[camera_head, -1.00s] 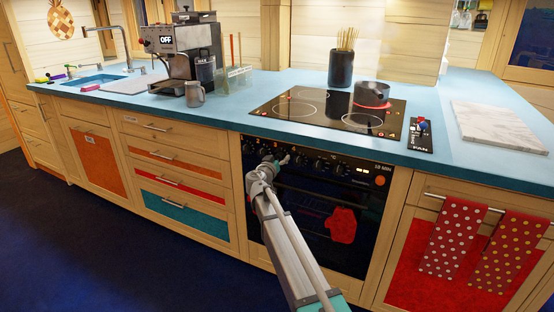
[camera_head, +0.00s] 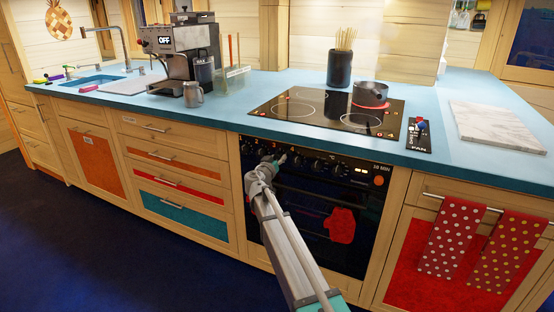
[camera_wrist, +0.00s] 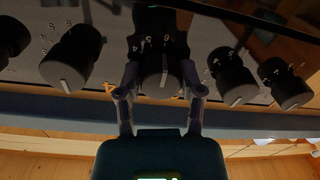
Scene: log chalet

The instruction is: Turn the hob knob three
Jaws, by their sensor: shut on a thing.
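A row of dark knobs runs along the oven's front panel below the blue counter. My gripper (camera_head: 273,162) is at the left part of this row. In the wrist view my gripper (camera_wrist: 160,92) is shut on a dark round knob (camera_wrist: 158,73), one finger on each side. The knob has a pale pointer line, and small white digits surround it. I cannot read for certain which number this knob bears. Other knobs stand on both sides of it, one to the left (camera_wrist: 72,57) and one to the right (camera_wrist: 230,76).
Above is the black glass hob (camera_head: 325,112) with a dark pot (camera_head: 370,94) on a red-lit zone. A red mitt (camera_head: 341,226) is on the oven front. Dotted towels (camera_head: 450,238) hang at the right. Open floor lies at the lower left.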

